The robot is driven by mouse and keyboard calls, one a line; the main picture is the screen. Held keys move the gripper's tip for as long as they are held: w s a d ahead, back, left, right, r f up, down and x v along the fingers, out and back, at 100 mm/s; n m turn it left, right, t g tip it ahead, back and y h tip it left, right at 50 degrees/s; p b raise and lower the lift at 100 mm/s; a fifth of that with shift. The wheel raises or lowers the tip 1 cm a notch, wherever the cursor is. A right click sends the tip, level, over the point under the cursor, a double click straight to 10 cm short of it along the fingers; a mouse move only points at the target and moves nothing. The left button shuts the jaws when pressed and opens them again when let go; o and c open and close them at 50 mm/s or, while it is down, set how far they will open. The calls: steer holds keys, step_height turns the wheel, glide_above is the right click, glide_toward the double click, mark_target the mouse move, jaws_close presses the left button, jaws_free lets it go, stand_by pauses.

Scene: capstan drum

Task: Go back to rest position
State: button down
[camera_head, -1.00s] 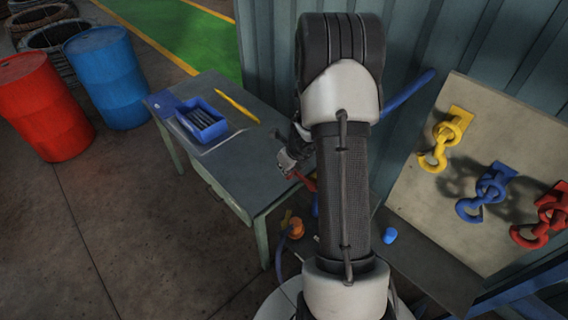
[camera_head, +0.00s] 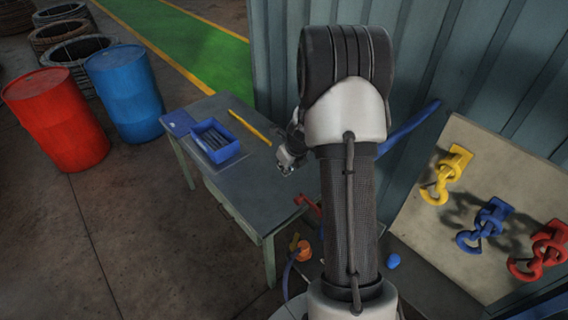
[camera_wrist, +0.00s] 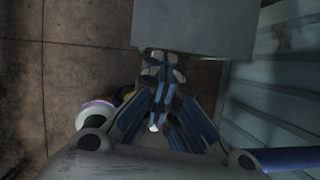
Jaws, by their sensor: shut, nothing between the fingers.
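My gripper (camera_head: 286,163) shows in the head view just left of my arm, over the right end of the grey table (camera_head: 226,186). In the wrist view the fingers of my gripper (camera_wrist: 158,62) come together, with nothing between them. The near edge of the table (camera_wrist: 194,27) lies beyond the fingertips in that view. A red object (camera_head: 308,204) is below my gripper beside the table, partly hidden by my arm.
A blue bin (camera_head: 229,153) of dark rods and a yellow bar (camera_head: 249,127) lie on the table. Red (camera_head: 57,120) and blue (camera_head: 126,93) drums stand left. A board (camera_head: 436,228) with yellow, blue and red hooks leans right. Open floor lies front left.

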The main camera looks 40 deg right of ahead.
steer(key=shift+w+r, duration=0.3)
steer(key=shift+r, duration=0.1)
stand_by(0.3)
steer(key=s+a+r+n+y+b, duration=0.1)
steer(key=s+a+n+b, duration=0.3)
steer(key=a+n+b, duration=0.55)
steer(key=s+a+r+n+b, duration=0.1)
steer(key=s+a+n+b, duration=0.4)
steer(key=a+n+b, duration=0.4)
steer(key=s+a+f+n+b, duration=0.3)
steer(key=s+f+n+b, duration=0.2)
steer(key=s+n+b, duration=0.2)
steer(key=s+a+f+n+b, duration=0.4)
steer(key=s+f+n+b, duration=0.1)
steer(key=s+n, duration=0.5)
steer(key=shift+s+h+b, duration=0.3)
steer(key=shift+s+b, duration=0.55)
steer(key=shift+s, duration=0.05)
